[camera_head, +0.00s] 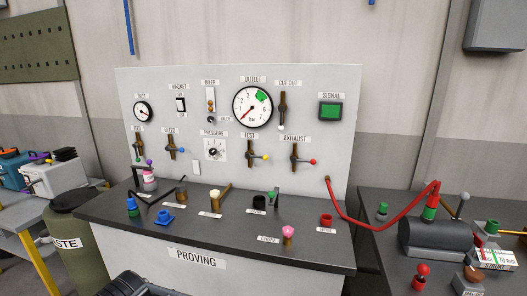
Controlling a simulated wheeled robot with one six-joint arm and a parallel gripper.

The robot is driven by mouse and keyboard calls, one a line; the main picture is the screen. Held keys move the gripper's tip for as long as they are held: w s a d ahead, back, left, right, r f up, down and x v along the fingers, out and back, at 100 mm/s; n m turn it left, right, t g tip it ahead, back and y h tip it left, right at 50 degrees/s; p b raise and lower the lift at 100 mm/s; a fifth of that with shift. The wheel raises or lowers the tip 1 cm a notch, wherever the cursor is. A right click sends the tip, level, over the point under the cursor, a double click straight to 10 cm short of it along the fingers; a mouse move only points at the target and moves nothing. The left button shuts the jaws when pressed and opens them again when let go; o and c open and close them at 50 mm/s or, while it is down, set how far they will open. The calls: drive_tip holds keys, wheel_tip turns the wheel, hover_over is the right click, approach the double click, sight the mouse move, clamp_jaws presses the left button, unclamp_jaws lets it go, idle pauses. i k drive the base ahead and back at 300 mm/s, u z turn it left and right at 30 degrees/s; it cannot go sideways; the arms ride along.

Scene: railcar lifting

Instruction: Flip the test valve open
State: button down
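The test valve (250,149) is on the upright grey panel, under a label reading TEST. It has a brass-coloured vertical body and a lever ending in a yellow knob (267,157). The lever points to the right and slightly down, across the body. A dark part of my own body shows at the bottom edge, left of centre, well below the valve. My gripper's fingers are not in view. Nothing touches the test valve.
The exhaust valve (296,157) with a red knob is close to its right. A pressure dial (215,150) is to its left, and the large outlet gauge (252,106) is above. Several small fittings stand on the dark bench (200,232). A red hose (355,222) hangs at right.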

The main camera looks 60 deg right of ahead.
sight(248, 156)
drive_tip(key=z, duration=0.75)
drive_tip(key=i, duration=0.85)
drive_tip(key=z, duration=1.2)
drive_tip(key=i, duration=0.3)
drive_tip(key=z, duration=0.25)
